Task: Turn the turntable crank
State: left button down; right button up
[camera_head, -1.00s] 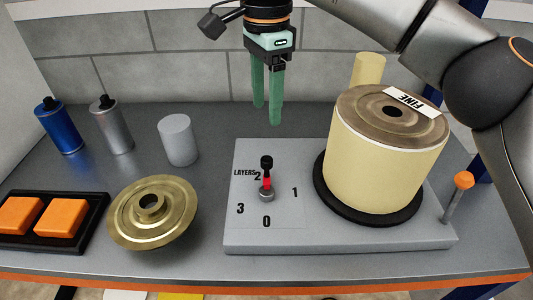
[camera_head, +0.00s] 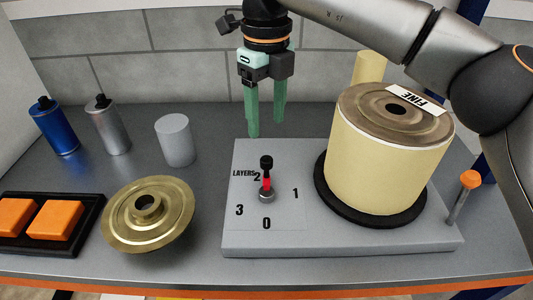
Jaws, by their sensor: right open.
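The crank (camera_head: 266,180) is a small upright handle with a black knob and a red band, on a round grey base in the grey turntable block (camera_head: 285,238). Around it are printed the numbers 0, 1, 2, 3 and the word LAYERS; it stands by the 2. A large cream spool (camera_head: 385,150) labelled FINE sits on a black disc on the block's right side. My right gripper (camera_head: 266,130) is open and empty, its green fingers pointing down above and behind the crank, apart from it. My left gripper is out of view.
A brass flange (camera_head: 170,228) lies left of the block. A black tray (camera_head: 85,235) with orange blocks is at far left. Blue (camera_head: 58,128) and silver bottles (camera_head: 108,128) and a grey cylinder (camera_head: 175,140) stand behind. An orange-topped lever (camera_head: 468,182) is at right.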

aim_at(267, 158)
notch_tip(267, 158, down, 9)
dwell(0.3)
grip_shut()
dwell(0.5)
